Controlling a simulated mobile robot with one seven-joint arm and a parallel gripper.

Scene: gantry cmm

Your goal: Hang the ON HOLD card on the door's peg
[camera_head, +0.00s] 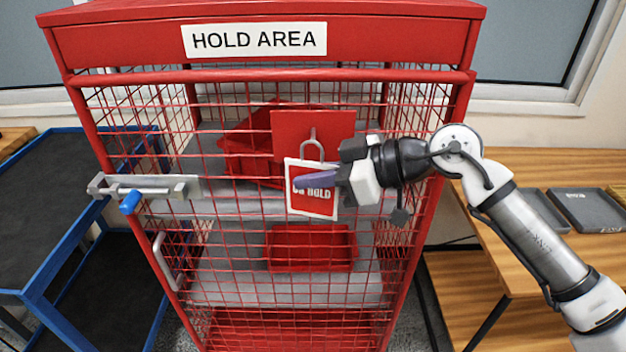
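The ON HOLD card (312,204), red and white with a grey loop (312,149) at its top, hangs slightly tilted in front of the cage door. A red plate (290,124) on the door is behind the loop. A small grey peg (313,133) shows at the loop's top; I cannot tell whether the loop is around it or in front of it. My gripper (318,179) reaches in from the right, with one purple-grey finger across the card's face. The other finger is not clearly visible, so its grip on the card cannot be confirmed.
The red mesh cage door (250,290) has a latch (145,188) with a blue knob and a pale handle (165,262) on the left. Red bins (312,250) stand inside. A blue-framed cart (50,300) is at left. A wooden table (540,275) with grey trays (590,208) is at right.

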